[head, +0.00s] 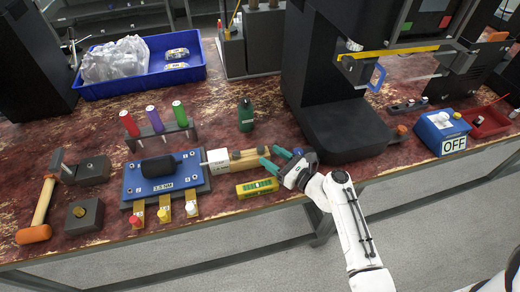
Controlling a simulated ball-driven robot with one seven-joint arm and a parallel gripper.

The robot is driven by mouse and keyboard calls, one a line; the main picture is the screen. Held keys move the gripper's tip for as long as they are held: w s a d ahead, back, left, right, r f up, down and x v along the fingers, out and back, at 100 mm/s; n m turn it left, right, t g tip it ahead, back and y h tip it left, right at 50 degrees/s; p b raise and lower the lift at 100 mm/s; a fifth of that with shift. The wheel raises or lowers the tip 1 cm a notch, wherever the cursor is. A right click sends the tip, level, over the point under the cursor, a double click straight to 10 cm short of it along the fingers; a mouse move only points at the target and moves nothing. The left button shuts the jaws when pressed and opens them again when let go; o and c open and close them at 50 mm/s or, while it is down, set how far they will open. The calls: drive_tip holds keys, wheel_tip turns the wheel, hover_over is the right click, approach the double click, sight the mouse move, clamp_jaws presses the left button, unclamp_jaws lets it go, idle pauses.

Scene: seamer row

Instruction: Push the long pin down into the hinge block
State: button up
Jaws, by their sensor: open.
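My gripper (274,158) has teal fingertips and is open at the right end of a light wooden piece (246,156). The fingers point left; I cannot tell whether they touch it. A white labelled block (216,157) adjoins this piece on the left. Two dark grey blocks stand at the left of the bench: one (93,169) beside a hammer head, the other (84,215) with a small yellowish spot on top. I cannot tell for sure which block is the hinge block. The long pin is too small or hidden to make out.
A blue fixture plate (134,181) holds a black part. A yellow level (257,188) lies just below the gripper. A blue crate (130,80) is behind.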

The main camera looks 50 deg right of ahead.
sight(264, 151)
drive_tip(key=shift+w+a+r+p, duration=0.1)
drive_tip(key=shift+w+r+p, duration=0.05)
drive_tip(key=shift+w, duration=1.2)
drive_tip(key=shift+w+r+p, duration=0.1)
drive_tip(key=shift+w+p, duration=0.05)
drive_tip(key=shift+w, duration=1.2)
drive_tip(key=shift+c, duration=0.2)
drive_tip(key=c, duration=1)
drive_tip(key=shift+o, duration=0.2)
